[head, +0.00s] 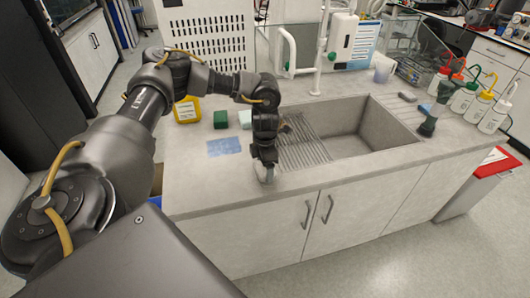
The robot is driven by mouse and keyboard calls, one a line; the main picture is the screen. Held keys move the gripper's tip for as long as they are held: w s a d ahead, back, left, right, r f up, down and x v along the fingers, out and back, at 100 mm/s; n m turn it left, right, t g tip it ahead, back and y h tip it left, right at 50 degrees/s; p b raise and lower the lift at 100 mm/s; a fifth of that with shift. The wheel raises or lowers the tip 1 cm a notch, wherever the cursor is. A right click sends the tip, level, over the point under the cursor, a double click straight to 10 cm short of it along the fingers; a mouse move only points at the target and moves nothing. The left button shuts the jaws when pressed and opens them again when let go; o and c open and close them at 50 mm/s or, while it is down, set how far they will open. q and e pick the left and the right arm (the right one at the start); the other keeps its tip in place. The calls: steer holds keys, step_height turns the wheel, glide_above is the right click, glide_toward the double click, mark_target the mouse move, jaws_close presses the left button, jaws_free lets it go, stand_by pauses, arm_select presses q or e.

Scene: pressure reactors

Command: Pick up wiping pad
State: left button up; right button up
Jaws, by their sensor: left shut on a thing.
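My left gripper (265,166) hangs down over the counter's front edge, left of the sink. It is shut on a small pale grey thing (264,175), which looks like a pad and is mostly hidden by the fingers. I cannot tell whether this thing touches the counter. A flat blue cloth (224,147) lies on the counter to the left of the gripper. A dark green sponge (220,119) and a pale green block (245,119) sit behind it. My right gripper is out of view.
The grey sink (358,144) with a ridged drainer (303,152) lies right of the gripper. A yellow container (187,110) stands at the back left. Several wash bottles (478,105) and a dark brush (428,125) stand at the right. The counter's front left is clear.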

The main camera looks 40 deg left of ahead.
arm_select(q)
steer(key=s+r, duration=0.1)
steer(key=r, duration=0.1)
steer(key=s+d+r, duration=0.1)
steer(key=s+r, duration=0.1)
steer(key=s+d+r+b, duration=0.1)
steer(key=r, duration=0.1)
steer(key=shift+s+d, duration=0.15)
steer(key=s+d+r, duration=0.4)
steer(key=s, duration=0.4)
steer(key=shift+d+r, duration=0.15)
steer(key=shift+s, duration=0.1)
steer(key=o, duration=0.4)
steer(key=c, duration=0.3)
steer(key=d+m, duration=0.3)
steer(key=m, duration=0.7)
steer(key=d+f+m, duration=0.1)
steer(key=d+m, duration=0.3)
steer(key=m, duration=0.6)
steer(key=d+f+m, duration=0.1)
steer(key=d+m, duration=0.2)
steer(key=m, duration=0.7)
steer(key=shift+w+d, duration=0.25)
steer(key=shift+d, duration=0.15)
